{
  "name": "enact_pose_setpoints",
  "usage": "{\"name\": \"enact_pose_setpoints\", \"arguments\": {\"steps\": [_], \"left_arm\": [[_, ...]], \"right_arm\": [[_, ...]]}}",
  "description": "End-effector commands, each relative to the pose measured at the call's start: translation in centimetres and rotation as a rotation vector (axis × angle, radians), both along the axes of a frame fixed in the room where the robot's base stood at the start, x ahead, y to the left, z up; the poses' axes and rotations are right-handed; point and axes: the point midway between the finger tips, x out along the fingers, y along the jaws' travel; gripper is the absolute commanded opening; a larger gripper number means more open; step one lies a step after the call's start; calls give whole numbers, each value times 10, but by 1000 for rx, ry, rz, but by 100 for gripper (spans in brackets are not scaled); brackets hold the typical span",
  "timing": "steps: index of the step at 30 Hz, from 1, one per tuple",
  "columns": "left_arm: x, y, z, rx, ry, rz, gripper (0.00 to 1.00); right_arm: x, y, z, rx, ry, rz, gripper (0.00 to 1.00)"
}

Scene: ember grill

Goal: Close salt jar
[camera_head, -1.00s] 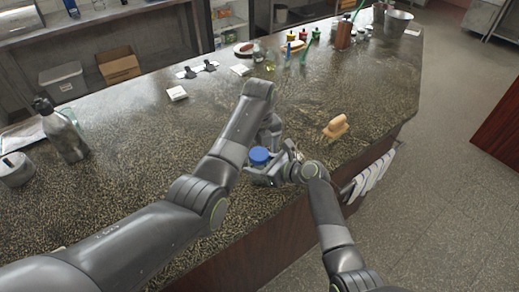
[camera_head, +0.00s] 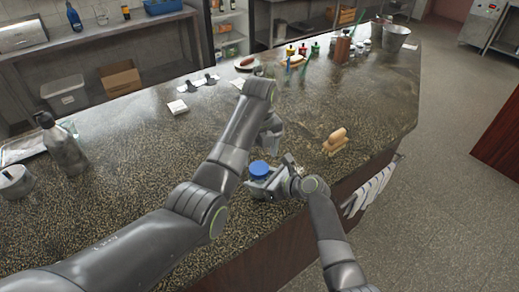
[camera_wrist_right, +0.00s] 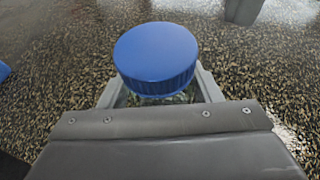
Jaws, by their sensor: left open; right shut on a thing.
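The salt jar with its blue lid (camera_head: 259,168) is held in my right gripper (camera_head: 266,180), near the front edge of the counter. In the right wrist view the blue lid (camera_wrist_right: 157,57) sits on top of the clear jar, upright and looking level. The jar body is mostly hidden below the lid, between the right gripper's fingers (camera_wrist_right: 157,95). My left gripper (camera_head: 271,136) is open, just beyond the jar and apart from the lid. Its fingers are small and partly hidden by its own arm.
A grey bottle (camera_head: 62,148) and a metal pot (camera_head: 15,182) stand at the left. Bottles, a bucket (camera_head: 396,36) and a white block (camera_head: 177,107) are farther back. The speckled counter (camera_head: 130,170) has free room at left.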

Motion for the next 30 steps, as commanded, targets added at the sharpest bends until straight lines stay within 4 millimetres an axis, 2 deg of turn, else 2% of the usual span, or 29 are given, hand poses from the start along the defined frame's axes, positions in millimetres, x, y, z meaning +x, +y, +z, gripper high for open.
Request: {"name": "enact_pose_setpoints", "arguments": {"steps": [5,30], "left_arm": [[1,0,3,0,-1,199,70],[2,1,17,2,-1,1535,70]], "right_arm": [[0,0,-1,1,2,0,0],[0,0,-1,0,2,1,0]]}}
